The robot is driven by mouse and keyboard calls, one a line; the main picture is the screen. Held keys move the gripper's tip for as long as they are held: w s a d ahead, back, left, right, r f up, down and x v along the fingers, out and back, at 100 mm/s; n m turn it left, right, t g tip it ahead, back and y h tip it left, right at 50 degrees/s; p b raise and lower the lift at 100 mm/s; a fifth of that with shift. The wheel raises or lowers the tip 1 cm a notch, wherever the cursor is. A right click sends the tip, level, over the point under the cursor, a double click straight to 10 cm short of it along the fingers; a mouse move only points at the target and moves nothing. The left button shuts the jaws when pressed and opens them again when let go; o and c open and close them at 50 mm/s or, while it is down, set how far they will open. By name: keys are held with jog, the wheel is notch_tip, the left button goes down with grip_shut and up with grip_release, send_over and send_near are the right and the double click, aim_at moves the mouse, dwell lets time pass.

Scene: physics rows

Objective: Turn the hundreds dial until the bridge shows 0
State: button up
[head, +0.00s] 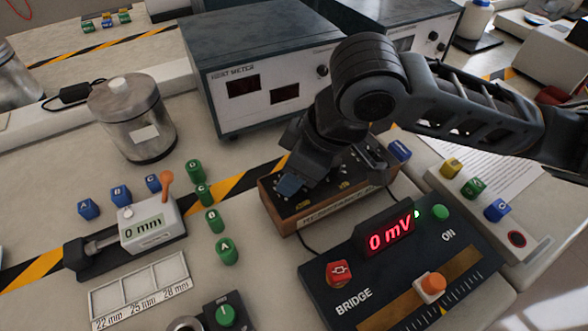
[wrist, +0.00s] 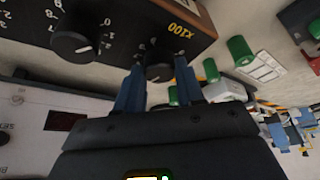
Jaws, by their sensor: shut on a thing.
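The resistance box (head: 285,212), a wooden case with a dark top, stands behind the bridge (head: 340,285). My gripper (head: 290,186) reaches down onto the left part of its top. In the wrist view, the blue fingers of my gripper (wrist: 160,78) are on either side of a black knob (wrist: 160,72) next to the yellow X100 label (wrist: 180,31), and are shut on it. This is the hundreds dial; its pointer and scale are mostly hidden. The bridge's red display (head: 390,235) reads 0 mV.
Another black dial (wrist: 75,43) sits beside the held one. The heat meter (head: 265,75) stands behind the box. Green weights (head: 227,250) and a 0 mm gauge (head: 145,225) stand at left. Colored blocks (head: 473,187) are at right.

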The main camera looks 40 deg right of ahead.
jog(key=o, duration=1)
jog(key=shift+o, duration=0.2)
jog(key=v, duration=0.7)
jog(key=shift+s+r, duration=0.15)
jog(key=shift+r, duration=0.2)
jog(key=shift+d, duration=0.1)
